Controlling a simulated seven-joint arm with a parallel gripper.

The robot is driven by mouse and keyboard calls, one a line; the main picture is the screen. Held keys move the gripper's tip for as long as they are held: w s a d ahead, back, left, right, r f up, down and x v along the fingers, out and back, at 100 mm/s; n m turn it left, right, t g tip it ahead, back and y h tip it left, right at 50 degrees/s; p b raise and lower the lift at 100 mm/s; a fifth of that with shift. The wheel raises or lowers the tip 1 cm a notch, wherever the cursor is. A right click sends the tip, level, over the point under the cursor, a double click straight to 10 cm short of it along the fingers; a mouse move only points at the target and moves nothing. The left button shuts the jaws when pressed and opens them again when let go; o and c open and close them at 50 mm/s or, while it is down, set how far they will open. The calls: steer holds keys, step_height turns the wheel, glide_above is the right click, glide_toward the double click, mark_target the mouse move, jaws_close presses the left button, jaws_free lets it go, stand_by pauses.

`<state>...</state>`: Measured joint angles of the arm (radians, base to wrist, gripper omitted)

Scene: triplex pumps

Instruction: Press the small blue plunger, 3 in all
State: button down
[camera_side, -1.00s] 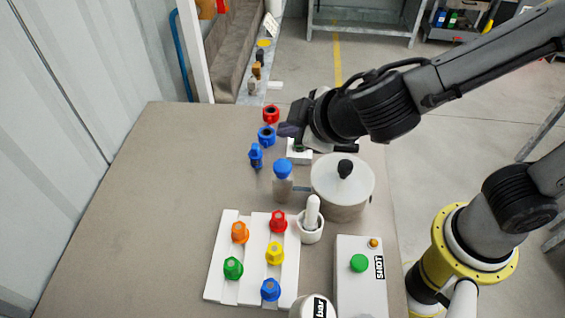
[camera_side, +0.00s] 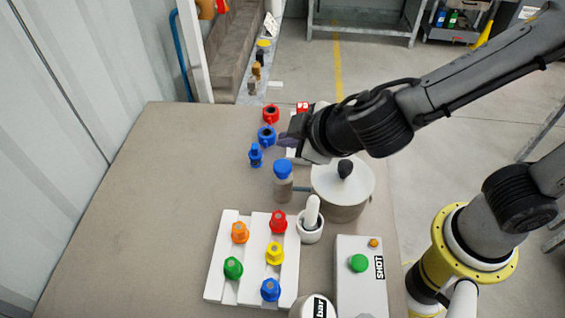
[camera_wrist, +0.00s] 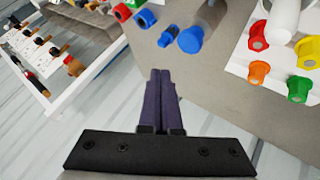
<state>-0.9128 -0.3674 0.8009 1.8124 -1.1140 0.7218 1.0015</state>
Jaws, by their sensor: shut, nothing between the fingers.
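A small blue plunger-like piece (camera_side: 256,156) stands upright on the table, left of a larger blue-capped cylinder (camera_side: 283,170). It also shows in the wrist view (camera_wrist: 168,36), between a blue ring-shaped piece (camera_wrist: 145,18) and the larger blue cap (camera_wrist: 190,39). My gripper (camera_side: 286,140) is above the table, up and to the right of the small blue piece in the side view and apart from it. In the wrist view its dark fingers (camera_wrist: 160,72) are together, with nothing between them. Which blue piece is the task's plunger is not fully certain.
A lidded grey pot (camera_side: 330,195) stands just right of the blue-capped cylinder. A red ring-shaped piece (camera_side: 271,113) is at the back. In front are a white rack (camera_side: 230,288) with coloured knobs, a mortar with pestle (camera_side: 311,228) and a button box (camera_side: 350,300). The table's left side is clear.

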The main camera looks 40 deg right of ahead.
mark_target(283, 164)
steer(key=shift+f, duration=1.9)
stand_by(0.6)
steer(key=shift+f, duration=0.4)
steer(key=shift+f, duration=1.05)
stand_by(1.2)
steer(key=shift+r, duration=1.45)
steer(key=shift+r, duration=2.5)
